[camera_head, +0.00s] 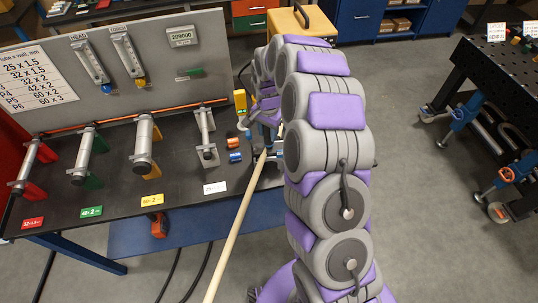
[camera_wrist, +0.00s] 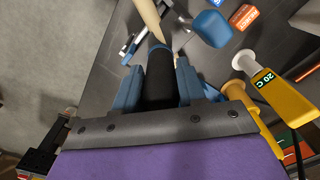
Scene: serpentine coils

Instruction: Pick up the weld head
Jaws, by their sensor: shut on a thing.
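The weld head appears as a dark cylindrical body (camera_wrist: 158,78) with a blue ring in the wrist view. A thick beige hose or rod (camera_wrist: 150,18) runs from its far end; it also shows in the head view (camera_head: 236,217), slanting down off the bench's front edge. My gripper (camera_wrist: 159,70) has its blue fingers on both sides of the dark body and is shut on it. In the head view my gripper (camera_head: 267,142) is low at the bench's right end, mostly hidden by my purple and grey arm. Whether the weld head touches the bench is unclear.
Blue block (camera_wrist: 212,28), orange block (camera_wrist: 243,17) and yellow device marked 20 C (camera_wrist: 275,85) lie close to my gripper. Several tubes on coloured stands, such as the yellow-stand one (camera_head: 144,140), fill the bench's left. An upright grey board (camera_head: 150,60) stands behind. Open floor (camera_head: 430,200) lies right.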

